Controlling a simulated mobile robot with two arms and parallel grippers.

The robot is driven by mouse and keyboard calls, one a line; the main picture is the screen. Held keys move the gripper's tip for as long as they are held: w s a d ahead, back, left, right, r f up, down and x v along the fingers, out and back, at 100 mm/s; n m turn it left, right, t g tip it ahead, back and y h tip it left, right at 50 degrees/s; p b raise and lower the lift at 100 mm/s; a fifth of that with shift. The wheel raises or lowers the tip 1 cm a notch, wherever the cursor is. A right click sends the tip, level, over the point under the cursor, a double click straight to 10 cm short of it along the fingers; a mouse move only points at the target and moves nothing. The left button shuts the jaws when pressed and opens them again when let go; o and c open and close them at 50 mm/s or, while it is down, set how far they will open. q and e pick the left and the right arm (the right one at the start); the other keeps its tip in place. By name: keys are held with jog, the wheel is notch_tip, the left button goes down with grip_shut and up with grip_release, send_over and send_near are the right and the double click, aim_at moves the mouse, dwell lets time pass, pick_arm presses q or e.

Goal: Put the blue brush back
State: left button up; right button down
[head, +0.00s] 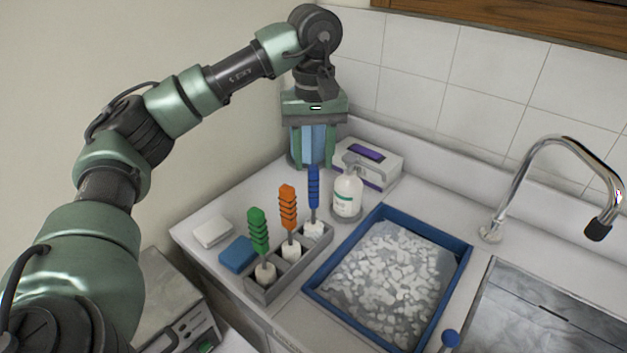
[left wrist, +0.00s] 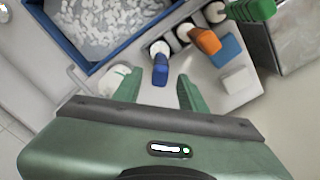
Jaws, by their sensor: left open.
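The blue brush (head: 313,188) stands upright, handle up, in the far compartment of the grey rack (head: 262,296). The green brush (head: 258,230) and the orange brush (head: 288,207) stand in the other compartments. My right gripper is not in view.
A white pump bottle (head: 347,193) and a white box (head: 380,168) stand right of the blue brush. A blue-rimmed tray (head: 322,272) holds white pieces. A blue sponge (head: 237,254) and a white block (head: 212,232) lie left. A faucet (head: 545,150) and sink are right.

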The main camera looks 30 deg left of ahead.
pick_arm(q)
notch_tip(320, 180, up, 4)
jog(key=shift+r, duration=0.25)
dwell(0.5)
